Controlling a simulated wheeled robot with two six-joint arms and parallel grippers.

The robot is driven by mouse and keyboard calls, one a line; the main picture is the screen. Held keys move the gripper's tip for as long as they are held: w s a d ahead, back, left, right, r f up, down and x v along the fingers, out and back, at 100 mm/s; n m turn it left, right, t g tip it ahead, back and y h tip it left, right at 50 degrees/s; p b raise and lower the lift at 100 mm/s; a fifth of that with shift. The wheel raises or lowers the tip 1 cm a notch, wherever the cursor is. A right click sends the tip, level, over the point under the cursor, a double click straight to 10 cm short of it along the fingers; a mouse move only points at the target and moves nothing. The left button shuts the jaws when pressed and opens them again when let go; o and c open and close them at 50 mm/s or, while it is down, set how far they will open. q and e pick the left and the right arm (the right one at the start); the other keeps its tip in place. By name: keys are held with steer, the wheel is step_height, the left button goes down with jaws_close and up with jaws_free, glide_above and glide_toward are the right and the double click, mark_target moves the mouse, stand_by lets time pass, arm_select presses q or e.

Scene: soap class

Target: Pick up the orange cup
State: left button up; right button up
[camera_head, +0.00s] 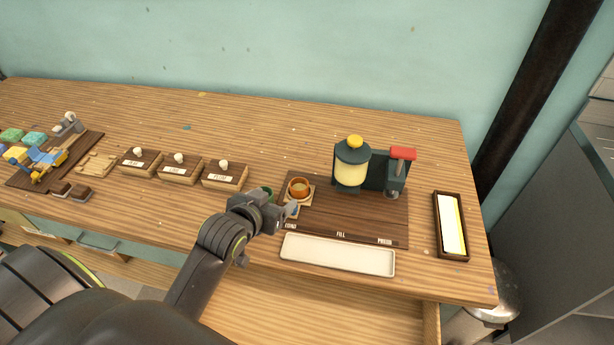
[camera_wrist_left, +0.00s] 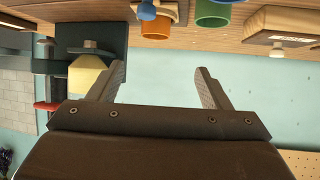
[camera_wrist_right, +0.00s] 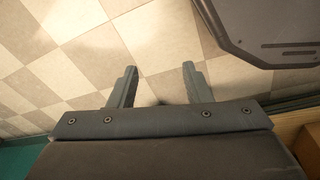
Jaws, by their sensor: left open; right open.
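The orange cup (camera_head: 299,188) stands on a small wooden pad at the left end of the dark board. It also shows in the left wrist view (camera_wrist_left: 156,28), upside down at the top, beside a green cup (camera_wrist_left: 213,14) and a blue object (camera_wrist_left: 147,10). My left gripper (camera_head: 284,212) is just left of and nearer than the orange cup, apart from it, and partly hides the green cup (camera_head: 267,192). In the left wrist view its jaws (camera_wrist_left: 160,82) are open and empty. My right gripper (camera_wrist_right: 155,82) is open and empty over the tiled floor.
A dispenser (camera_head: 351,166) with a red-topped press (camera_head: 402,154) stands right of the cup. A cream tray (camera_head: 338,254) lies at the front edge. Labelled wooden blocks (camera_head: 181,169) stand to the left. The table's back strip is clear.

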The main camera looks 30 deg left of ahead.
arm_select(q)
steer(key=x, duration=0.3)
glide_toward(303, 182)
steer(key=w, duration=0.1)
steer(key=w+a+f+p, duration=0.1)
steer(key=shift+w+f, duration=0.1)
steer(key=shift+w, duration=0.3)
steer(key=shift+w+f, duration=0.2)
steer(key=shift+w, duration=0.2)
steer(key=shift+d+p+x, duration=0.2)
steer(key=shift+x, duration=0.7)
steer(key=shift+d+p+x, duration=0.15)
steer(key=shift+p+x, duration=0.05)
steer(key=shift+x, duration=1.55)
steer(key=shift+s+f, duration=0.1)
steer(key=shift+f, duration=0.1)
arm_select(e)
steer(key=shift+s+d+r, duration=0.15)
steer(key=shift+s+r, duration=0.6)
steer(key=shift+r, duration=0.15)
arm_select(q)
steer(key=c, duration=1.1)
steer(key=shift+o, duration=0.2)
